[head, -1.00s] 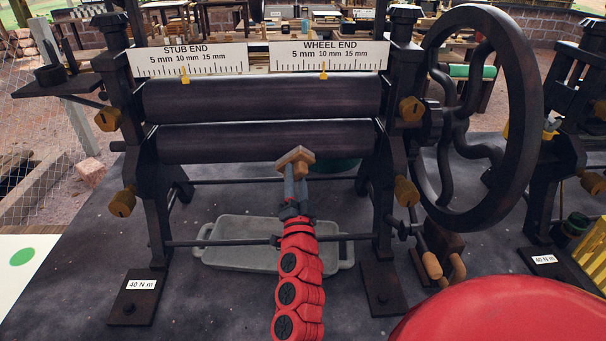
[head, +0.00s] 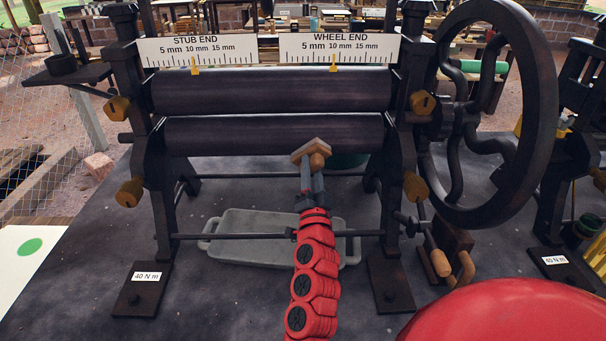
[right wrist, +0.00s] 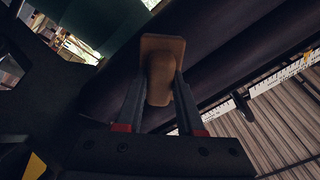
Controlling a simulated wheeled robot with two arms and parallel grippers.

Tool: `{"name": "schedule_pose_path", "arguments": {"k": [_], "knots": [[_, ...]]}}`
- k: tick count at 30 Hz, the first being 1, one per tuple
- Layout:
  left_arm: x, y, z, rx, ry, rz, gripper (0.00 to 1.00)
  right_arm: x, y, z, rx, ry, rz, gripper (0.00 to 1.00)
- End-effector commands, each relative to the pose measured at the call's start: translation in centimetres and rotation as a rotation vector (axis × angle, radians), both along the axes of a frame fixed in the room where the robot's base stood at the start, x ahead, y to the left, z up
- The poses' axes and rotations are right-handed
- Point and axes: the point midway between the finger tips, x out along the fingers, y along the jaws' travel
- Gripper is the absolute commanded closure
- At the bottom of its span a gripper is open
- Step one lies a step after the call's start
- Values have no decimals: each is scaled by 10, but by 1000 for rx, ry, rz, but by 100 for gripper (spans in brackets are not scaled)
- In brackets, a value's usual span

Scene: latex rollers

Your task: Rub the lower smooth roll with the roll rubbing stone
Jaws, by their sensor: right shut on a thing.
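The lower smooth roll (head: 240,136) is a dark horizontal cylinder under the upper roll (head: 270,92) in the black roller frame. My right gripper (head: 311,168) is shut on the roll rubbing stone (head: 312,150), a tan-brown block with a knob-like handle. The stone is at the lower front edge of the lower roll, right of its middle. I cannot tell whether it touches the roll. In the right wrist view the stone (right wrist: 161,46) sits between both fingers, its flat plate toward the dark roll. My left gripper is not in view.
A grey tray (head: 250,224) with handles lies under the rolls. A large handwheel (head: 547,110) stands at the frame's right, with a wooden-handled crank part (head: 440,262) below. Scale plates (head: 211,50) are above the rolls. The dark tabletop (head: 220,310) in front is mostly clear.

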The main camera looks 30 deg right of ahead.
Motion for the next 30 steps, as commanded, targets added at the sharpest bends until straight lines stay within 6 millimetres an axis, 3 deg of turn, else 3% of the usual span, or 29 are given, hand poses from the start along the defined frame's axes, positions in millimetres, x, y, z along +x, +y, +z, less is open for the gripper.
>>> {"name": "schedule_pose_path", "arguments": {"k": [8, 21, 30], "knots": [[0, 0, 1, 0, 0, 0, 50, -3, 1, 1, -1, -3, -3, 100], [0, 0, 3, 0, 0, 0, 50, -40, 25, -15, 0, 2, 0, 100], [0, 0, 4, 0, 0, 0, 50, -48, 30, -18, 0, -1, -1, 100]]}}
